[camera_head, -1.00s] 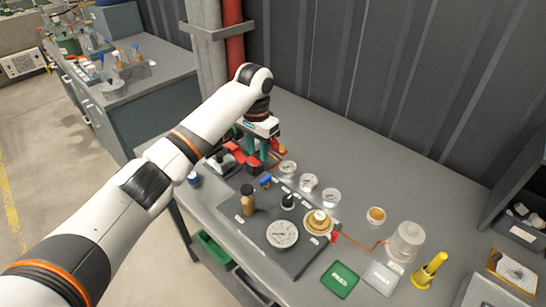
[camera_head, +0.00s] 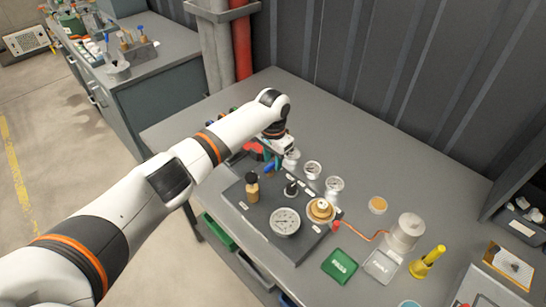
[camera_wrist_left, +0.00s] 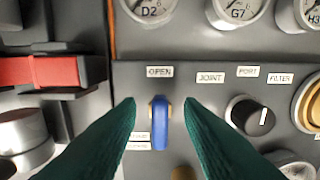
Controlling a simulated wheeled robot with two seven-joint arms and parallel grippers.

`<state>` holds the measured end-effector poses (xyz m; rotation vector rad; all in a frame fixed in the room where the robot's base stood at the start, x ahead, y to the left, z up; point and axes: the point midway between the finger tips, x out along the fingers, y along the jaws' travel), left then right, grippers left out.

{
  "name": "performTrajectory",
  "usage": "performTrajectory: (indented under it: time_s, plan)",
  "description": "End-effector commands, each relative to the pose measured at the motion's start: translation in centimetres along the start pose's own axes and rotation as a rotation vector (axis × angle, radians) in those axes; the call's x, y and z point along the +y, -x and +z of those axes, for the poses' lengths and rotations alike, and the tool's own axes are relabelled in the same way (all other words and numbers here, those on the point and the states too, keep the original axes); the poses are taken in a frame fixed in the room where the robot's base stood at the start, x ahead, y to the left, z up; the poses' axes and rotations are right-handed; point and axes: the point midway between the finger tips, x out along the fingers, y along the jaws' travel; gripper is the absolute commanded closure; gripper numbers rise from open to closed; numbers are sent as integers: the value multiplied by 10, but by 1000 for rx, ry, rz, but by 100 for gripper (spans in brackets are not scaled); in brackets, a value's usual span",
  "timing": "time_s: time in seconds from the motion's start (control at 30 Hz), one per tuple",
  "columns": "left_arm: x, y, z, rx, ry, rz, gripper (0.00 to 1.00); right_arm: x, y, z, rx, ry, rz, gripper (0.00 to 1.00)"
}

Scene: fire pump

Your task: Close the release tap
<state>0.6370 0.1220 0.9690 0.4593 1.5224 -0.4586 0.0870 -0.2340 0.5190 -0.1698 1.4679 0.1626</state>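The tap with a blue handle (camera_wrist_left: 160,122) sits on the dark panel, directly below an "OPEN" label (camera_wrist_left: 160,72). Its handle points down in the left wrist view; a small label at its lower left is not readable. In the head view the blue handle (camera_head: 268,169) shows beside my left gripper (camera_head: 274,157). The green fingers of my left gripper (camera_wrist_left: 160,105) are apart, one on each side of the handle, with gaps showing on both sides. My right gripper is not in view.
The panel (camera_head: 262,222) carries a black knob (camera_wrist_left: 249,115), a large gauge (camera_head: 285,221), a brass cap (camera_head: 320,209) and a black-topped brass fitting (camera_head: 252,188). Small gauges (camera_head: 313,170) line its far side. A red block (camera_wrist_left: 45,71) lies to the left. The back of the table is clear.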

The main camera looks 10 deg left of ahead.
Motion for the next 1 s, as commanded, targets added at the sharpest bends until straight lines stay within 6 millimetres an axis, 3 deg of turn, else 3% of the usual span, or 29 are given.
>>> performTrajectory:
  time_s: [0.33,0.53,1.0]
  plan:
    - [0,-4,0,0,0,0,68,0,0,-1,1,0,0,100]
    - [0,-4,0,0,0,0,100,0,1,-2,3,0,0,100]
    - [-1,-3,0,0,-83,0,100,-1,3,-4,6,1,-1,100]
